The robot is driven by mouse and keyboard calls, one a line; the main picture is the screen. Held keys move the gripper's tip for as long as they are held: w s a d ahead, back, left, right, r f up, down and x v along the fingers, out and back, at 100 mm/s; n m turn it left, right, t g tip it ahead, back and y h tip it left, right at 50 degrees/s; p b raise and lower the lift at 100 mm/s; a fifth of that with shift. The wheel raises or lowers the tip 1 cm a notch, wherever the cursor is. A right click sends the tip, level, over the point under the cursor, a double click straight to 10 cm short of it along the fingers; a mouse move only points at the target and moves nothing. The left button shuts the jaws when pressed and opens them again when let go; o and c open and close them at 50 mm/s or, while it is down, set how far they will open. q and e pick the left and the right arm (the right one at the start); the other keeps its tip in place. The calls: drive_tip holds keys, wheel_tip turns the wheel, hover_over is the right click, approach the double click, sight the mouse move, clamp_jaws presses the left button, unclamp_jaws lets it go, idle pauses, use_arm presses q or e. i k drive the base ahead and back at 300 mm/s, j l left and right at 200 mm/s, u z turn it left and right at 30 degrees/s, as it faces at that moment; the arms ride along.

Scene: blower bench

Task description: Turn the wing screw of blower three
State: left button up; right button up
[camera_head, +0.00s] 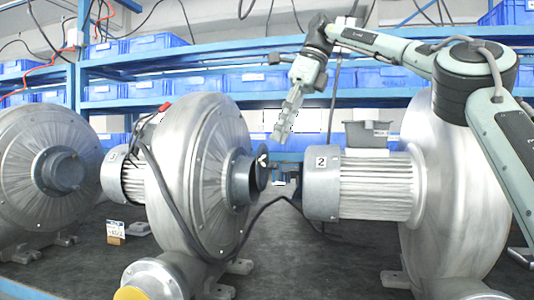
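The middle blower (205,165) is a large grey metal casing with a motor at its left. The motor's label (116,158) is too small to read surely. A dark round port (243,180) faces right from the casing, with a small pale wing-shaped piece (263,160) at its face, perhaps the wing screw. My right gripper (282,131) hangs down from the arm coming in from the right, above and to the right of that port and apart from it. Its fingers look narrow, but whether they are open or shut is unclear. My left gripper is not in view.
A blower labelled 2 (375,187) stands at the right, another blower (45,175) at the left. A black cable (265,210) loops between the middle and right blowers. Blue shelves with blue bins (255,82) stand behind. A small tag (115,232) stands on the dark bench.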

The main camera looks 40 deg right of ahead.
sight(260, 159)
drive_tip(key=i+l, duration=0.7)
